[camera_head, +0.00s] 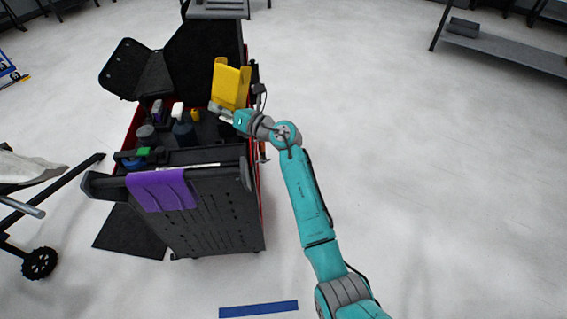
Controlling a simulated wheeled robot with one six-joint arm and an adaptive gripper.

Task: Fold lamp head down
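A yellow panel-like object (231,84), which looks like the lamp head, stands tilted up at the right side of the tool cart. My teal arm reaches in from the lower right to the cart's right edge. My gripper (217,109) is at the lower edge of the yellow panel, close to it or touching. The fingers are small and dark in this view, so I cannot tell whether they are open or shut, or whether they hold anything. The lamp's base and hinge are hidden behind my gripper and wrist.
The red and black cart (205,214) holds several bottles, including a spray bottle (182,128), and a purple cloth (162,191) hangs on its front. A wheeled stand (40,262) is at left. A shelf (505,50) is at upper right. The floor right of my arm is clear.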

